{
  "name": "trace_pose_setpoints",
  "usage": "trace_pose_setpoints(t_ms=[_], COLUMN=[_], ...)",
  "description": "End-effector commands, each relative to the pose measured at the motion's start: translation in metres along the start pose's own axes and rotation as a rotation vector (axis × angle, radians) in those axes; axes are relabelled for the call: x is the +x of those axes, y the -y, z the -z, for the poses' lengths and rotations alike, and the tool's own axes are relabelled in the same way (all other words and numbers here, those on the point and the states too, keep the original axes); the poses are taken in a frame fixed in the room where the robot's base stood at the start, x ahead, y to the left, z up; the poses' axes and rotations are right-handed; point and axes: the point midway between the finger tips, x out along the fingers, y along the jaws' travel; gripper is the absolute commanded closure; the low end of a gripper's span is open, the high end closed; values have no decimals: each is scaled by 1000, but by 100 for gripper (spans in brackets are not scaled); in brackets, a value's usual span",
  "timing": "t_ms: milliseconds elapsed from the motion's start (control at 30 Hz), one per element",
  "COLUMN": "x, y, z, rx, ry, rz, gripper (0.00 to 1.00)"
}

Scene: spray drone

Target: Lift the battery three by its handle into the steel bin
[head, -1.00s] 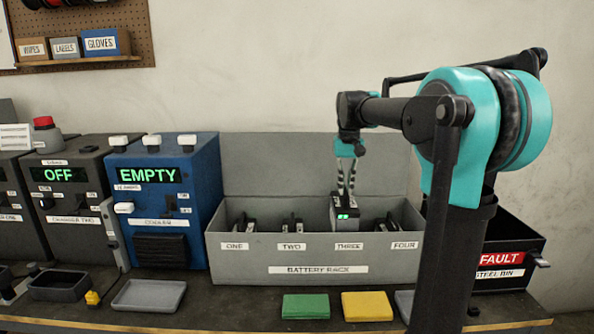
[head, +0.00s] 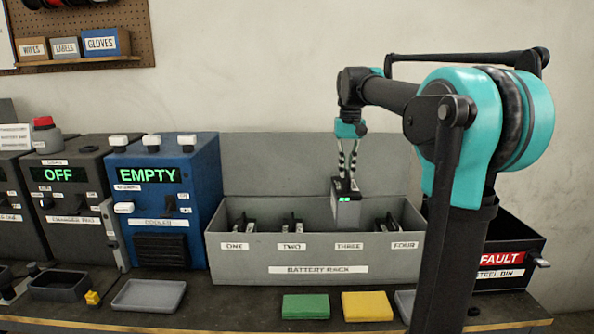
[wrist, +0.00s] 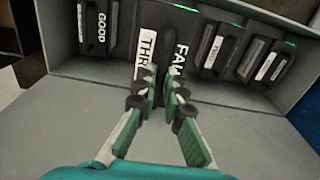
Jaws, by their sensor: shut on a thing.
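Battery three (head: 346,213) is a grey block with a small green light on top, raised partly out of its slot in the battery rack (head: 250,255). Its lower part is hidden behind the rack's front wall. My gripper (head: 347,184) is shut on its handle from above. In the wrist view, the fingers (wrist: 163,88) close on the handle of battery three (wrist: 178,18), between labels partly reading "THR" and "FA". The steel bin (head: 508,280), dark with a red "FAULT" label, stands right of the rack, partly hidden by my arm.
Other batteries sit in the rack: one (head: 292,224) at slot two and one (head: 385,222) toward slot four. A green pad (head: 306,307) and a yellow pad (head: 367,306) lie in front. The blue cooler (head: 170,200) stands left. My arm rises between rack and bin.

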Motion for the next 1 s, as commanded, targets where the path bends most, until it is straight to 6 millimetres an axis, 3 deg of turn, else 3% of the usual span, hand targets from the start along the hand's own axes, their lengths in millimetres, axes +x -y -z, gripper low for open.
trace_pose_setpoints(t_ms=[600, 1000], x=[-35, -39], y=[0, 0], z=[0, 0], rx=[0, 0], ry=[0, 0], rz=[0, 0], gripper=[100, 100])
